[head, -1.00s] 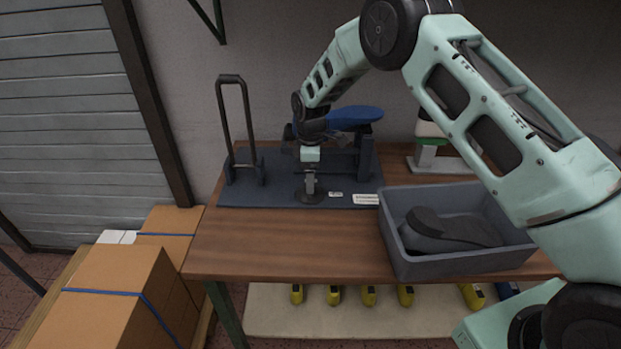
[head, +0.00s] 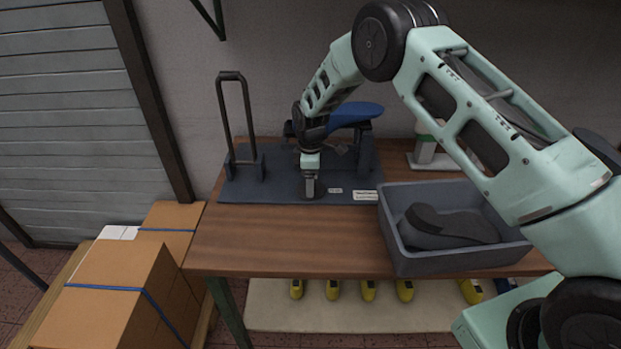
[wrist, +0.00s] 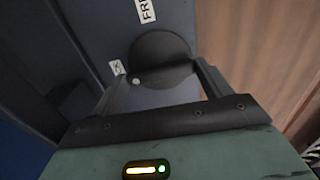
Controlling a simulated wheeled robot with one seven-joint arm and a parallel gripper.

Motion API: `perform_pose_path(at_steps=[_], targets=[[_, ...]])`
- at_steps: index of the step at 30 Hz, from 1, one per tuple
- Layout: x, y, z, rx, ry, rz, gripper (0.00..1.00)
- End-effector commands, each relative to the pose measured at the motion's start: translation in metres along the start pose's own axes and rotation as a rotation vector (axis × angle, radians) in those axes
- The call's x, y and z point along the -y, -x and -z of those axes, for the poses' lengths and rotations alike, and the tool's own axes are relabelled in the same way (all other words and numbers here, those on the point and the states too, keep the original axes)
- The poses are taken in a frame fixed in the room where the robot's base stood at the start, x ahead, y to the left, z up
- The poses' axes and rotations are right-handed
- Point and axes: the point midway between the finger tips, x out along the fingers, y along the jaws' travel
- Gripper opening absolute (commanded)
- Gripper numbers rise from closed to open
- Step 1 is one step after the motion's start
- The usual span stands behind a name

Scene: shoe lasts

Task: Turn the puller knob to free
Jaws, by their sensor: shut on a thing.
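The puller knob (wrist: 160,52) is a dark round disc on the grey-blue base plate. A white dot (wrist: 136,82) on its rim lies at the lower left in the wrist view, close to a small white label (wrist: 117,67). A label starting "FR" (wrist: 146,10) is beyond the knob at the top, partly cut off. My gripper (wrist: 163,72) is shut on the knob, one finger at each side. In the head view my gripper (head: 310,188) points down onto the knob, mostly hiding it.
A blue shoe last (head: 355,115) sits on the puller stand behind my gripper. A dark upright handle (head: 235,115) stands at left. A grey bin (head: 455,263) holding a dark last (head: 448,228) is at right. The front left of the wooden table (head: 270,245) is clear.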

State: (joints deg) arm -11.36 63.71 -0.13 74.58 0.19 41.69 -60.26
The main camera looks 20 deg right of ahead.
Motion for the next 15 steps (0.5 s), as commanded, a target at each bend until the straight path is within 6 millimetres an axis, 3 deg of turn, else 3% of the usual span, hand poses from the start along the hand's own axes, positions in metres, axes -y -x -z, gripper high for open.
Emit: perform_pose_path(at_steps=[8, 15], targets=[[-0.0001, -0.0019, -0.0002, 0.0, -0.109, 0.0, 0.54], [-0.0006, -0.0023, -0.0003, 0.0, -0.308, -0.002, 0.54]])
